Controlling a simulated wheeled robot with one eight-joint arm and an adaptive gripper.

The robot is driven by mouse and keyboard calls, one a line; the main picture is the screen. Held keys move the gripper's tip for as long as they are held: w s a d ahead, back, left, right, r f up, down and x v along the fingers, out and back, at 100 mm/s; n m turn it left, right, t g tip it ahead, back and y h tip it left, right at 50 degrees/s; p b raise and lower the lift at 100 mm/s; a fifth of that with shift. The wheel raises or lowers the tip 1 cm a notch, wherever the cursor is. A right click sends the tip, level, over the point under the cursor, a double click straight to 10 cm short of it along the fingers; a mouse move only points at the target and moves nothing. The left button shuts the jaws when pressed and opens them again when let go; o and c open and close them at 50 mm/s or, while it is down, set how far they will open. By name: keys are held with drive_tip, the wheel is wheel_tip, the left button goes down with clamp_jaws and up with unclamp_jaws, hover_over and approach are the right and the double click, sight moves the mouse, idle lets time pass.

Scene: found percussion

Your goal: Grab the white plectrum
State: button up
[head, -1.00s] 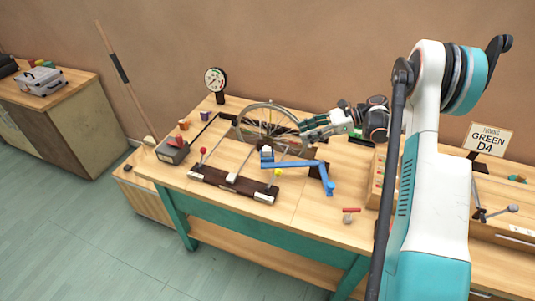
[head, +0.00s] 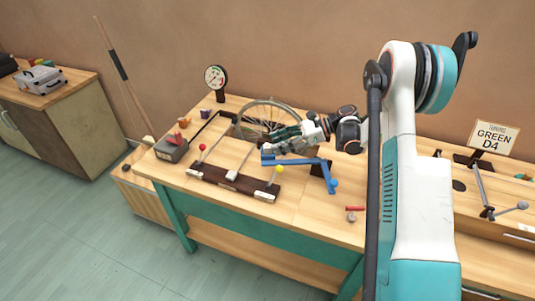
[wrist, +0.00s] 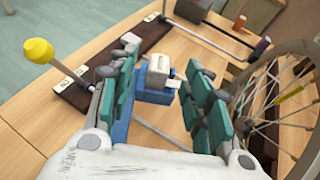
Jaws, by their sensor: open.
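In the wrist view, a small white piece, which looks like the white plectrum (wrist: 159,67), sits at a blue holder (wrist: 152,92). A smaller white tab sticks out beside it. My gripper (wrist: 163,60) is open, with one green-padded finger on each side of the white piece. I cannot tell whether either finger touches it. In the head view my gripper (head: 270,142) is low over the end of the blue arm (head: 300,162), and the plectrum is hidden behind the fingers.
A spoked wheel (wrist: 290,100) stands close to the right finger. A dark wooden base (head: 235,181) with a yellow-tipped stick (wrist: 38,50) and a red-tipped one (head: 202,147) lies in front. A gauge (head: 215,77) stands at the back. The bench front is mostly clear.

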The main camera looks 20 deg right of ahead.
sight(267, 147)
drive_tip(key=shift+x, duration=1.25)
drive_tip(key=shift+c, duration=0.6)
drive_tip(key=c, duration=0.9)
drive_tip(key=shift+r, duration=0.1)
